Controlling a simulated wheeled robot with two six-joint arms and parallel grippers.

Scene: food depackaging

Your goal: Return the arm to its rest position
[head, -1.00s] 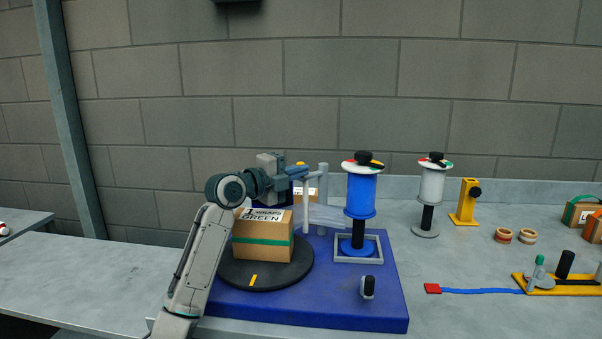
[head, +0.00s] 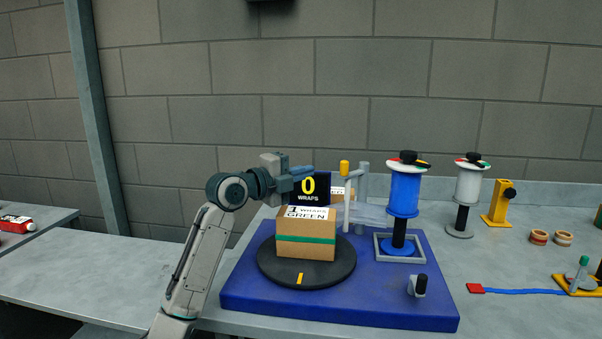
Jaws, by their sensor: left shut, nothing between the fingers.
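My left gripper (head: 306,173) is shut and empty. It is raised in front of the dark display reading "0 WRAPS" (head: 312,189), above and behind the cardboard box (head: 306,247). My left arm comes up from the bottom left and bends at the elbow. The box carries a green band and a label reading "1 WRAPS GREEN". It sits on a black turntable (head: 300,279) on the blue base (head: 340,311). My right gripper is not in view.
A yellow-topped post (head: 344,169) stands just right of the gripper. Farther right are a blue film roll (head: 405,194), a white roll (head: 468,186) and a yellow stand (head: 499,203). A red and white item (head: 16,224) lies on the left table.

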